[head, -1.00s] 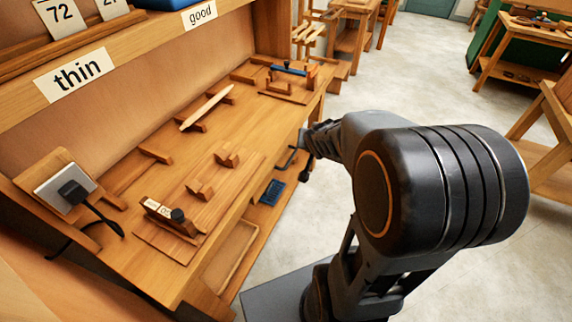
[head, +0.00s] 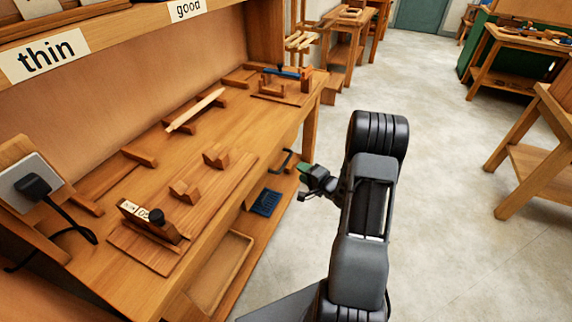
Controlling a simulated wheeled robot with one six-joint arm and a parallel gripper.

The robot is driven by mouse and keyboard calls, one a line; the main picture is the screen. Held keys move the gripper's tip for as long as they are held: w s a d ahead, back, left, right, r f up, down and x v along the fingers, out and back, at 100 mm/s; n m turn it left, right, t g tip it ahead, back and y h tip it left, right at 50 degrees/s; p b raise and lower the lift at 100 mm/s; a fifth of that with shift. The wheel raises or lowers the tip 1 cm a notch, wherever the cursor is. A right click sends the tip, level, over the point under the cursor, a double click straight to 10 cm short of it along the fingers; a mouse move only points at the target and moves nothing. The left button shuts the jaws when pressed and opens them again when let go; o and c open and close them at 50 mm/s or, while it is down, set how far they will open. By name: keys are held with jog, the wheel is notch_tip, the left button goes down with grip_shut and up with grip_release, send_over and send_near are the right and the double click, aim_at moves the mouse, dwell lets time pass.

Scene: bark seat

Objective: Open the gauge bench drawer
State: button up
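The gauge bench (head: 137,187) runs along the left with a wooden top. A dark bar handle (head: 286,160) sits on the bench front, below the top's edge. The drawer front (head: 258,185) behind it is seen at a steep angle and appears to be flush with the bench. My gripper (head: 303,182) is right of and slightly below the handle, with a visible gap between them. It is small and dark here, and I cannot tell whether its fingers are open or shut.
A blue tray (head: 266,202) and a wooden tray (head: 222,272) are on the bench's lower shelf. A gauge block (head: 150,220), wooden supports and a long pale strip (head: 195,110) are on top. Open floor (head: 445,200) lies to the right, before another wooden stand (head: 540,160).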

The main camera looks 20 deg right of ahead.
aim_at(286, 161)
jog(key=b+x, duration=0.1)
jog(key=x, duration=0.8)
jog(key=shift+w+a, duration=0.1)
jog(key=shift+w, duration=0.3)
jog(key=shift+c, duration=0.5)
grip_shut()
